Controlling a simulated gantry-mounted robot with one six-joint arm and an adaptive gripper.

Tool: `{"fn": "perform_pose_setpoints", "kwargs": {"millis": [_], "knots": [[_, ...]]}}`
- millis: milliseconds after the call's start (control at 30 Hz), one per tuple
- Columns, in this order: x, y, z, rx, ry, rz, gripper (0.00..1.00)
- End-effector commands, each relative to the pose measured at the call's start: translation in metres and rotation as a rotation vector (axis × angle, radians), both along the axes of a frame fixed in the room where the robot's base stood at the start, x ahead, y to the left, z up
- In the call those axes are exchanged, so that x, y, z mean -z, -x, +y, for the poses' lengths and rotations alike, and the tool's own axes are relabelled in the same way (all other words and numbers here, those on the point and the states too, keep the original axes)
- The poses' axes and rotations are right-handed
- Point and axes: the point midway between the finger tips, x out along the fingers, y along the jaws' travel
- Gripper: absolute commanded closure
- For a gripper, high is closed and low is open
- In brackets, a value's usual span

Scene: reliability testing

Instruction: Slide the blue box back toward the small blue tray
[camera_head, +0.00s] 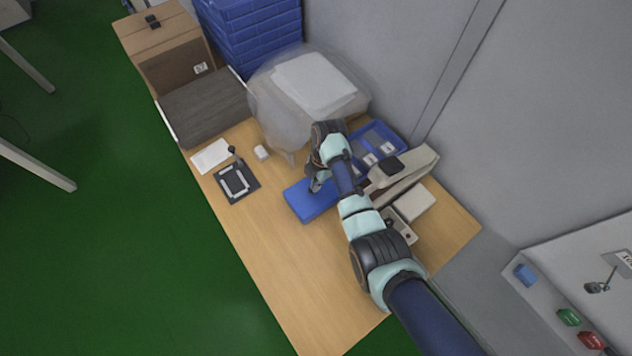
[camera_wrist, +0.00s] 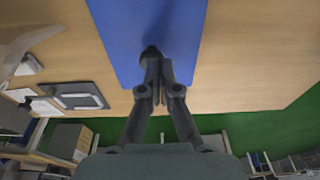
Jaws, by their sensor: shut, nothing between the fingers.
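The blue box (camera_head: 309,201) lies flat on the wooden table in the head view, just left of my arm. It also shows as a wide blue surface in the wrist view (camera_wrist: 150,30). My gripper (camera_head: 315,186) is shut and empty, with its fingertips over the box near its edge. In the wrist view the closed fingertips (camera_wrist: 152,62) overlap the box; whether they touch it I cannot tell. The small blue tray (camera_head: 364,137) stands behind the box, up and right, holding small pale-labelled items. My arm hides part of the space between box and tray.
A translucent bag-like cover (camera_head: 262,105) stands behind the gripper. A dark framed plate (camera_head: 237,182) and a white block (camera_head: 262,152) lie to the left. A beige device (camera_head: 415,165) stands right of my arm. The table front (camera_head: 285,270) is clear.

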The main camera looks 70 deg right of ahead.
Motion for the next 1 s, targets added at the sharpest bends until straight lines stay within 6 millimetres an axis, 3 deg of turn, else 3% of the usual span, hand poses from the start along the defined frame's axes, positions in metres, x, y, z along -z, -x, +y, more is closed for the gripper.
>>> {"fn": "perform_pose_setpoints", "kwargs": {"millis": [33,300,500,633,1000], "knots": [[-0.009,0.001,0.002,-0.001,-0.003,0.005,1.0],[-0.001,0.037,-0.059,0.003,-0.001,0.001,1.0],[-0.002,0.057,-0.092,0.001,-0.001,0.0,1.0],[-0.003,0.062,-0.101,-0.001,0.0,0.0,1.0],[-0.004,0.063,-0.101,-0.002,0.0,0.001,1.0]]}}
